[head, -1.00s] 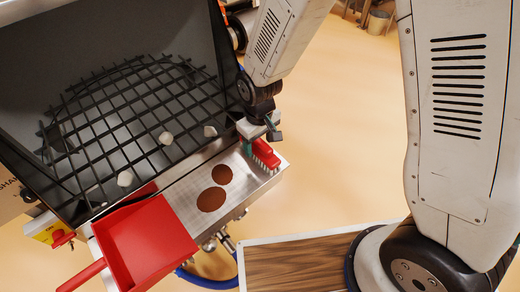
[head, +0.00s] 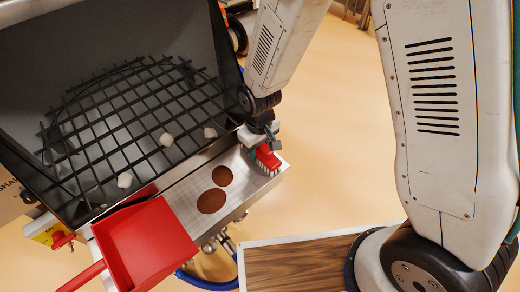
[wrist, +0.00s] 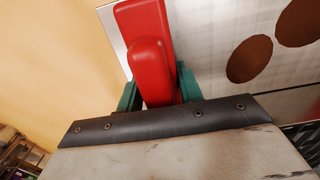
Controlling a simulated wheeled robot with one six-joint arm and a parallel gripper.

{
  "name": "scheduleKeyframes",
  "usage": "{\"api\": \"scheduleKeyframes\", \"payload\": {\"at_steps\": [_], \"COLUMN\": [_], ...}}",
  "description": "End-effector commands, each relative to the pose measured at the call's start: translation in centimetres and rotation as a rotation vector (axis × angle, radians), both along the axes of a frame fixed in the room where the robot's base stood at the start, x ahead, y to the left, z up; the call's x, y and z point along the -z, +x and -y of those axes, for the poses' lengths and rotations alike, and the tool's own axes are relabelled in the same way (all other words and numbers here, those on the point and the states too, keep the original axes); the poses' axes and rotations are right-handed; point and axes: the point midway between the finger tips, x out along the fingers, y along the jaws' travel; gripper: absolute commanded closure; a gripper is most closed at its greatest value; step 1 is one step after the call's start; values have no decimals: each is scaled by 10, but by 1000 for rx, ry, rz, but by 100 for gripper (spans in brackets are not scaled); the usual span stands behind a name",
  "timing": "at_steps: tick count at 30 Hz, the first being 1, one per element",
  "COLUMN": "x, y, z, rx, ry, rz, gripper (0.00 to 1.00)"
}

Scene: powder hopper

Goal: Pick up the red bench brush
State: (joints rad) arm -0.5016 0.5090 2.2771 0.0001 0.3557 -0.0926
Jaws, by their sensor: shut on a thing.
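The red bench brush (head: 266,157) is at the right end of the steel ledge, its pale bristles pointing down. My gripper (head: 262,149) is over it at the hopper's front right. In the wrist view the brush (wrist: 150,65) lies between the green fingers of my gripper (wrist: 155,88), one on each side, and they are shut on it. Whether the bristles still touch the ledge I cannot tell.
The steel ledge (head: 188,190) has two brown round spots (head: 212,201). A red dustpan (head: 150,243) lies at its left end. A black grid (head: 125,110) with several pale lumps covers the hopper. A wooden-topped surface (head: 290,268) stands at the front.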

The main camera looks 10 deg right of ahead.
Motion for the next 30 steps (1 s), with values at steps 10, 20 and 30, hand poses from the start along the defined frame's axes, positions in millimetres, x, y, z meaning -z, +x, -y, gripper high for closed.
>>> {"api": "scheduleKeyframes", "payload": {"at_steps": [10, 20, 30], "x": [-32, -42, -48], "y": [1, -75, -143], "z": [0, -16, -30], "rx": [0, -8, -4], "ry": [2, 0, 1], "rz": [3, 0, 1], "gripper": [91, 91, 91]}}
